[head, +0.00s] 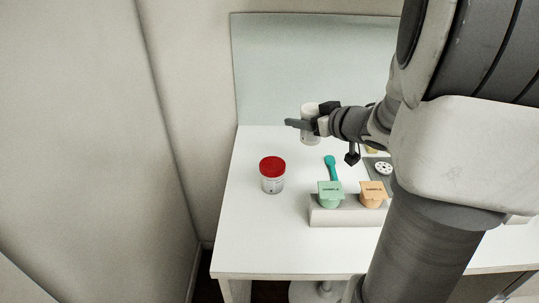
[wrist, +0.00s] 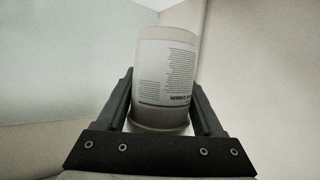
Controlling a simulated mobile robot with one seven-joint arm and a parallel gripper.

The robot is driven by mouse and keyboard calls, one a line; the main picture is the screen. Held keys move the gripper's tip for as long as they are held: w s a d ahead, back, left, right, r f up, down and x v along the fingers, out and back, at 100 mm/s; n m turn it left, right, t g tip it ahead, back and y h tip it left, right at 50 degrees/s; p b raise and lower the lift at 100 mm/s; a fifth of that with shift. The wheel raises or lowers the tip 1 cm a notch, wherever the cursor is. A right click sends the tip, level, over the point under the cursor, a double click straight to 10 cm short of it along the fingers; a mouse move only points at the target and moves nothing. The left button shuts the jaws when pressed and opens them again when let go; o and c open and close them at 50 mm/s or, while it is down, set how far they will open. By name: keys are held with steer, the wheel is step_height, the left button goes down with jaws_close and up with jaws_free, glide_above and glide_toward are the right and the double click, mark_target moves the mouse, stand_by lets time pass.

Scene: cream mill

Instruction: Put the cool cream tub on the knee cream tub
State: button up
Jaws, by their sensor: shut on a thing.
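My gripper (head: 306,121) is shut on a pale tub (head: 310,137), held above the back of the white table; I take it for the cool cream tub. In the wrist view the tub (wrist: 166,75) stands between both fingers, with a white printed label whose name is only partly legible. The two tubs are apart.
A white block (head: 347,212) holds a green cup (head: 330,194) and an orange cup (head: 372,193). Behind them lie a teal spoon (head: 331,166) and a grey tray (head: 373,163), partly hidden by my arm. A pale panel (head: 300,65) stands along the table's back. The table left of the block is clear around the red-lidded tub.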

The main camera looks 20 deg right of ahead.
steer(key=w+a+f+b, duration=0.2)
steer(key=w+a+f, duration=0.1)
steer(key=w+a+f+b, duration=0.1)
steer(key=w+a+f, duration=0.2)
steer(key=a, duration=0.1)
steer(key=shift+w+a+f+b, duration=0.1)
steer(key=shift+w+b, duration=0.25)
steer(key=shift+f+b, duration=0.85)
steer(key=shift+f, duration=1)
steer(key=shift+f, duration=0.2)
steer(key=o, duration=1.4)
steer(key=shift+o, duration=0.2)
